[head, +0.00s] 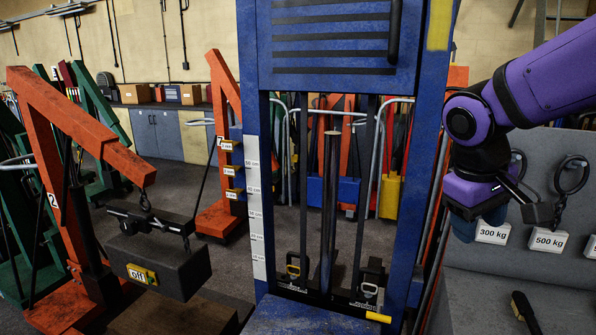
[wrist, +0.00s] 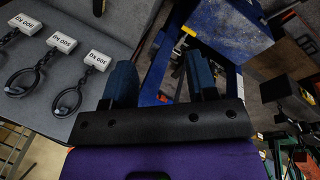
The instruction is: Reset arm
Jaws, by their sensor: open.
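My purple arm (head: 535,75) reaches in from the upper right in the head view, bent at a black joint. My gripper (head: 480,222) hangs at its end, to the right of the blue lift frame (head: 428,165) and in front of the grey panel. In the wrist view the two blue fingers of my gripper (wrist: 160,75) stand well apart with nothing between them. The blue lift frame (wrist: 225,35) shows beyond the fingers there, apart from them. In the head view the fingertips are partly hidden.
A brush (head: 525,312) lies lower right. An orange crane (head: 85,130) at left holds a dark block (head: 160,265) marked "off". Other cranes and cabinets stand behind.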

